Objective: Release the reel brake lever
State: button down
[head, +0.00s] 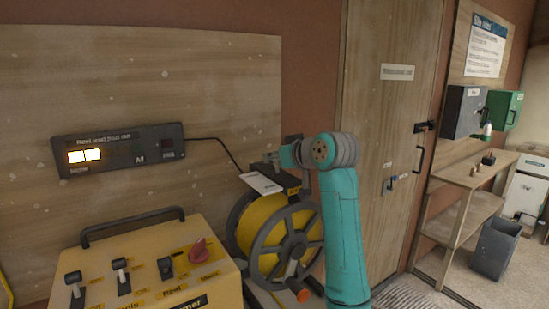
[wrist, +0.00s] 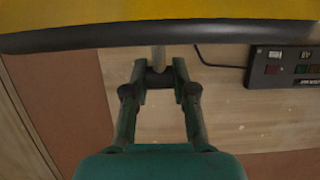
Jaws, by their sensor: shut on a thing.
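The cable reel (head: 254,226) stands right of the yellow control box, with yellow cable wound between dark flanges. In the wrist view the reel's yellow winding and dark rim (wrist: 100,40) cross the top edge. The brake lever (wrist: 158,58) shows there as a thin grey rod with a dark end. My gripper (wrist: 159,76) is shut on that dark end, one finger on each side. In the head view my teal arm reaches over the reel's right side from the front. The gripper end there is small and partly hidden, and I cannot make out the lever.
The yellow control box (head: 150,262) with switches and a red knob stands at front left. A dark display panel (head: 118,149) with two lit windows hangs on the wooden board, its cable running toward the reel. A wooden door (head: 390,110), shelf (head: 468,178) and grey bin (head: 494,250) are at right.

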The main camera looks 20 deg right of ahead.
jog(key=shift+s+d+t+y, duration=0.2)
jog(key=shift+s+t+y, duration=0.3)
jog(key=shift+t, duration=0.65)
jog(key=shift+s+d+t+y, duration=0.15)
jog(key=shift+s+t+y, duration=0.15)
jog(key=shift+s+t, duration=0.6)
jog(key=shift+w+r+t, duration=0.1)
jog(key=shift+w+t, duration=0.15)
jog(key=shift+t, duration=0.1)
jog(key=c, duration=0.9)
grip_release()
jog(key=v, duration=1.2)
